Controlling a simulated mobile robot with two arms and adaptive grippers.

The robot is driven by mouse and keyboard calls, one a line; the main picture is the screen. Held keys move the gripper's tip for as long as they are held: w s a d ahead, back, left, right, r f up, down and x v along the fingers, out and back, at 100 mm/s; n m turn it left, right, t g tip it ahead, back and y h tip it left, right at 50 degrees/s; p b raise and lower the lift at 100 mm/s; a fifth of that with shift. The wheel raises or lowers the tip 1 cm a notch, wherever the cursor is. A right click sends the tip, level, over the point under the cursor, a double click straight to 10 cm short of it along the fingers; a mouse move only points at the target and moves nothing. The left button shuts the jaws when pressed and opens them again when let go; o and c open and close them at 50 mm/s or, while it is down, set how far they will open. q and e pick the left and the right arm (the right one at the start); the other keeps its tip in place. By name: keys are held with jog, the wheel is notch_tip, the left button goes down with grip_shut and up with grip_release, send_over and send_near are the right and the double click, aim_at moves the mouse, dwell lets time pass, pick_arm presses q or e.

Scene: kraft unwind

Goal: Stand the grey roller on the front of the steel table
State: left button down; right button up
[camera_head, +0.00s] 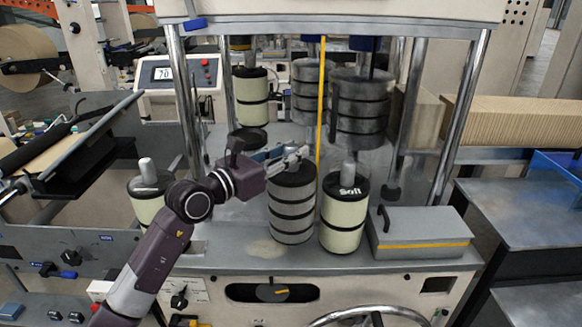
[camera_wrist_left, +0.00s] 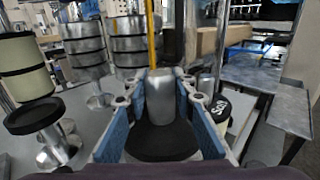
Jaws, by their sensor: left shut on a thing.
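The grey roller (camera_head: 291,209), with black bands, is upright at the front of the steel table (camera_head: 225,262). Its base looks at or very near the tabletop; I cannot tell if it bears its weight there. My left gripper (camera_head: 290,163) is shut on the roller's top stem. In the left wrist view the blue-padded fingers (camera_wrist_left: 158,95) lie on both sides of the grey stem (camera_wrist_left: 160,100), above the roller's black top (camera_wrist_left: 160,141). The fingers partly hide the stem in the head view. My right gripper is not in view.
A cream roller (camera_head: 342,222) stands close on the right, beside a grey box (camera_head: 420,235) with a yellow stripe. Another cream roller (camera_head: 147,207) is on the left, partly behind my arm. A yellow pole (camera_head: 321,110) rises behind.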

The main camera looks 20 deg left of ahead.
aim_at(291, 170)
pick_arm(q)
jog(key=shift+f, duration=2.2)
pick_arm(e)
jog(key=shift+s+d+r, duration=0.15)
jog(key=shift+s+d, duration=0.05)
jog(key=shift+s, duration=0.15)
pick_arm(q)
jog(key=c, duration=2)
grip_release()
jog(key=shift+f, duration=0.3)
jog(key=shift+c, duration=0.2)
jog(key=o, duration=0.4)
jog(key=shift+s+d, duration=0.1)
jog(key=shift+r, duration=0.1)
